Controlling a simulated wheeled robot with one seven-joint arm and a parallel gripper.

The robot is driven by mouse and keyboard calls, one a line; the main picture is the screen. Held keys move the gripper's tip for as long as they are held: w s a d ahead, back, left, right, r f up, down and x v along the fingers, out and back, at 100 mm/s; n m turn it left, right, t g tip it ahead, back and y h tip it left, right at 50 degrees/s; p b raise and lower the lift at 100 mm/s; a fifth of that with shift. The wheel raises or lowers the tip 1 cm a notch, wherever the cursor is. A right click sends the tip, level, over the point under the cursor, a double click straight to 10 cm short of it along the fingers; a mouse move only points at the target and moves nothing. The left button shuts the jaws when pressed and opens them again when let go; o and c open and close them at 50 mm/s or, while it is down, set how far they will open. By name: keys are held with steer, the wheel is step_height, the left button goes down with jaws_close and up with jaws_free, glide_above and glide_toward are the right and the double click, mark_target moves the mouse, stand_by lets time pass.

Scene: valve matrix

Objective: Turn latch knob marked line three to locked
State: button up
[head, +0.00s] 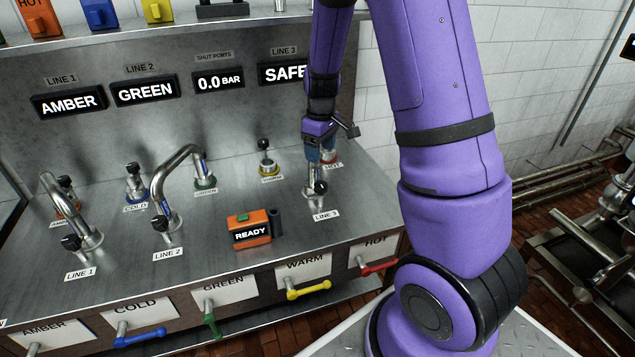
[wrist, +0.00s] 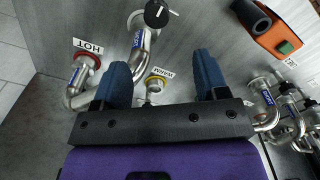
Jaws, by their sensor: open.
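The line 3 latch knob (head: 320,187) is a black knob on the steel pipe end above the LINE 3 label (head: 325,215). In the wrist view the knob (wrist: 157,13) is at the top, with a white mark on its face. My gripper (head: 321,158) is above the bench, close behind this knob and near the red-ringed HOT port (head: 331,160). In the wrist view its blue fingers (wrist: 161,65) are apart, with the knob beyond them and clear of both. The line 3 pipe (wrist: 142,48) is partly hidden by the left finger. The lock position's marking cannot be read.
The yellow WARM port (head: 267,168) stands left of my gripper. An orange READY box (head: 249,230) is left of line 3. Bent pipes at line 2 (head: 172,180) and line 1 (head: 62,205) stand further left. The line 3 display (head: 284,72) reads SAFE.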

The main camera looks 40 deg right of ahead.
mark_target(321, 184)
steer(key=f, duration=1.1)
steer(key=shift+w+d+f, duration=0.15)
steer(key=shift+d+f, duration=0.05)
steer(key=shift+f, duration=0.2)
steer(key=c, duration=0.9)
